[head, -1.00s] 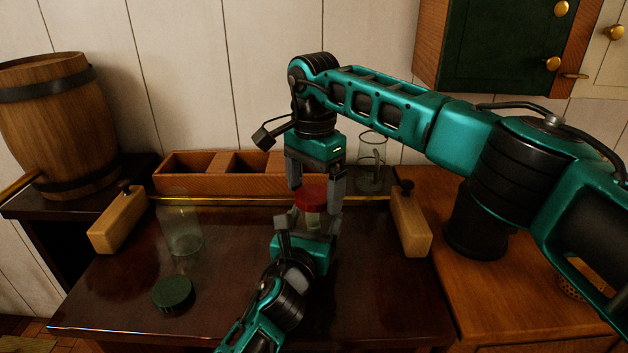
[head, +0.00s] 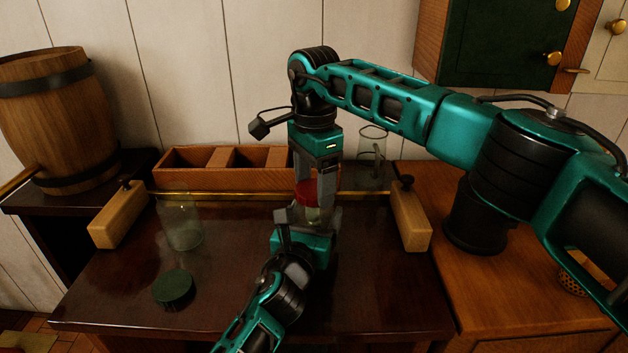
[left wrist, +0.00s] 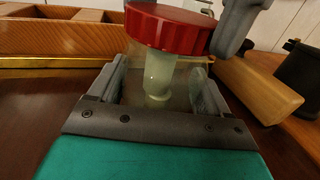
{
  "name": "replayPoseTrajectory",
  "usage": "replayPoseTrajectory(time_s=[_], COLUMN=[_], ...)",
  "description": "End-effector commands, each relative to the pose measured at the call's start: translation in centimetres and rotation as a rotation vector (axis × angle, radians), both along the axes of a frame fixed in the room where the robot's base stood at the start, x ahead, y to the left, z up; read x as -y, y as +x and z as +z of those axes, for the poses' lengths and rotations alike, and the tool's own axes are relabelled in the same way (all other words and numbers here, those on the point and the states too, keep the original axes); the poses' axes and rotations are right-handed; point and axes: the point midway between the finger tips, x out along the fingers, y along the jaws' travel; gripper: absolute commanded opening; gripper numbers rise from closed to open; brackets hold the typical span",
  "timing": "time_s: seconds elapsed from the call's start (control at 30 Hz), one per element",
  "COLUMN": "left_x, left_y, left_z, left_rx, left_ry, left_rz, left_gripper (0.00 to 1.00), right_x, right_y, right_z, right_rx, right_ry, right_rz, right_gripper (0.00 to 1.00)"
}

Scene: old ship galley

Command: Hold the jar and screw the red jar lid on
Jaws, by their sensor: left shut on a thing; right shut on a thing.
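My left gripper (head: 307,220) is shut around the jar from the front, below the lid. In the left wrist view the red lid (left wrist: 170,28) covers the jar's top, and the jar (left wrist: 158,85) stands between my left fingers with something pale inside. The right fingers partly hide the lid in the head view. I cannot tell how far the threads are engaged.
Another clear jar (head: 182,225) stands on the left of the dark table, with a dark green lid (head: 174,288) in front of it. A brass rail (head: 235,198) crosses between two wooden blocks. Behind it are a wooden divided box (head: 195,178) and a glass vessel (head: 372,155).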

Motion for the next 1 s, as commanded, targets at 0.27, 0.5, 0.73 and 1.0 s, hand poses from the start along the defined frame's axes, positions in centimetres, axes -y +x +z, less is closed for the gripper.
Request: replayPoseTrajectory(time_s=[0.27, 0.5, 0.73, 1.0], left_x=[-0.04, -0.05, -0.06, -0.06], left_y=[0.01, 0.02, 0.03, 0.03], left_z=[-0.06, -0.06, -0.06, -0.06], left_rx=[-0.001, -0.001, -0.002, -0.002], left_ry=[0.0, 0.0, 0.001, 0.001], left_rz=[0.001, 0.001, 0.001, 0.001], left_gripper=[0.0, 0.0, 0.0, 0.0], right_x=[0.03, 0.02, -0.01, -0.03], right_y=[-0.04, -0.05, -0.05, -0.05], right_z=[-0.03, -0.05, -0.06, -0.08], right_rx=[-0.001, 0.0, 0.0, 0.0], right_ry=[0.0, -0.001, 0.0, 0.0], right_rz=[-0.513, -0.962, -1.391, -1.856], right_gripper=[0.34, 0.34, 0.34, 0.34])
